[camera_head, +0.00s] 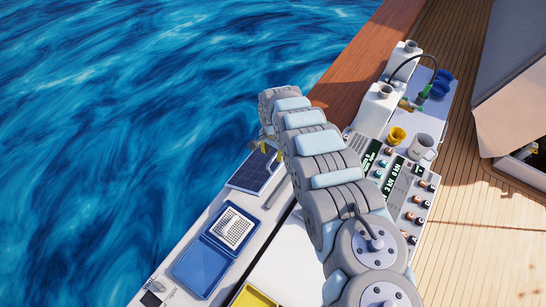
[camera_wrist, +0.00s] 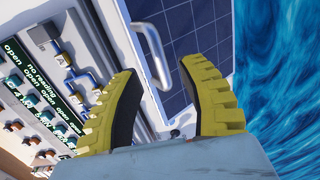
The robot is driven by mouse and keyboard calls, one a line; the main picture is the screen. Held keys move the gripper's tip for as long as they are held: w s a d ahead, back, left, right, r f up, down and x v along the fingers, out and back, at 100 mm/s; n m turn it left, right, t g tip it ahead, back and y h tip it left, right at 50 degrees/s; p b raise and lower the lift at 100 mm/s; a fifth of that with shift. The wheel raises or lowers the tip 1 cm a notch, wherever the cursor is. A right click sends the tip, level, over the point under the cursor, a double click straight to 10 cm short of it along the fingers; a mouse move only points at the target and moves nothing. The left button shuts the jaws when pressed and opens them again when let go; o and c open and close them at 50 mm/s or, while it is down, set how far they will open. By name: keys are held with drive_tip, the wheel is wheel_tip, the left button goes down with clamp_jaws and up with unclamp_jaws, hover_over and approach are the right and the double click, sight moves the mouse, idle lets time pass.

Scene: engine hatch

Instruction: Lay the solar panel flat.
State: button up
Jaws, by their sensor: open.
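The solar panel (camera_head: 255,173) is a dark blue gridded plate in a pale frame, at the water-side edge of the white bench in the head view. In the wrist view its gridded face (camera_wrist: 190,35) fills the top middle. How far it is tilted I cannot tell. A pale grey bar handle (camera_wrist: 150,45) stands along its left edge. My gripper (camera_wrist: 160,68) is open, its yellow fingers on either side of the handle's lower end in the picture. Contact is not clear. In the head view my arm hides most of the gripper; only a yellow bit shows beyond the panel.
A blue tray with a white grid basket (camera_head: 232,230) and a blue lid (camera_head: 200,266) lie nearer on the bench. A yellow tray (camera_head: 255,297) is at the bottom. Right of my arm are a control panel (camera_head: 400,185), yellow cup (camera_head: 397,136), mug (camera_head: 422,146) and white jugs (camera_head: 378,108).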

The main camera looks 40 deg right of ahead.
sight(273, 159)
drive_tip(key=shift+w+f, duration=0.15)
drive_tip(key=shift+f, duration=1.55)
clamp_jaws()
